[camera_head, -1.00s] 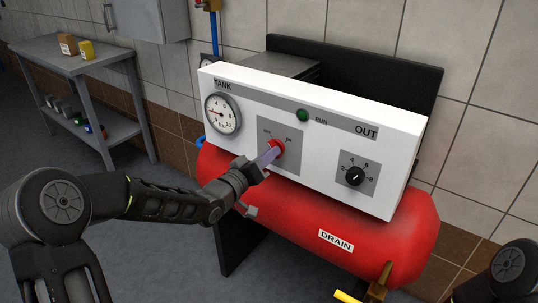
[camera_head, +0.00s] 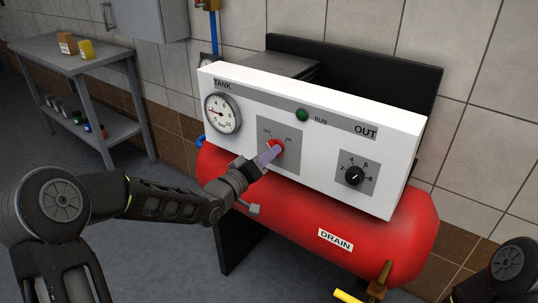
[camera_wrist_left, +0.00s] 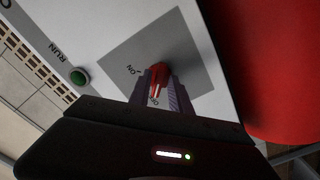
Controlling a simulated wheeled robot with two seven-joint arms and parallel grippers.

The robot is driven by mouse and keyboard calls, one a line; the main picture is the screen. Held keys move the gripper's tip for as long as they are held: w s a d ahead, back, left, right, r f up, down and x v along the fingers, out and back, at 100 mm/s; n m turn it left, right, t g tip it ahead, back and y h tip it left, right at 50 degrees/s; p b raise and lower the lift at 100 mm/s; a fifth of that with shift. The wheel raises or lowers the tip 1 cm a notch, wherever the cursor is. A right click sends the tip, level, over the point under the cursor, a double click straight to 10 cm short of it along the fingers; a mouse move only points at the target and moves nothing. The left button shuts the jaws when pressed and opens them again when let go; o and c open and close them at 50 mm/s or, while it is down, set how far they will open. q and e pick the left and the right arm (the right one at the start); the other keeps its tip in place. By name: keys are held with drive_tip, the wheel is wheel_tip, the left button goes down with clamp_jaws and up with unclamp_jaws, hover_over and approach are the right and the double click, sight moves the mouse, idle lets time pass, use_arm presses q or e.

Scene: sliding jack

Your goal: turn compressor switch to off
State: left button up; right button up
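The red compressor switch (camera_head: 277,147) sits on a grey plate in the middle of the white panel. Small OFF and ON labels stand above it, left and right. My left gripper (camera_head: 266,158) is at the switch, its purple fingers reaching it from below left. In the left wrist view, the red switch (camera_wrist_left: 158,76) lies between the two fingers (camera_wrist_left: 160,92), which look closed on its sides. The ON label is beside the switch, and part of the OFF label shows between the fingers. My right gripper is out of view; only part of my right arm shows at lower right.
The panel (camera_head: 320,182) also carries a tank gauge (camera_head: 222,113), a green RUN lamp (camera_head: 302,115) and a black OUT knob (camera_head: 355,175). The red tank (camera_head: 300,215) bulges just below the panel. A grey workbench (camera_head: 75,62) stands at far left.

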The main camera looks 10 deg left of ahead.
use_arm(q)
drive_tip(key=shift+o, duration=0.8)
drive_tip(key=shift+s, duration=0.1)
drive_tip(key=v, duration=0.7)
drive_tip(key=shift+s, duration=0.25)
drive_tip(key=shift+a, duration=0.1)
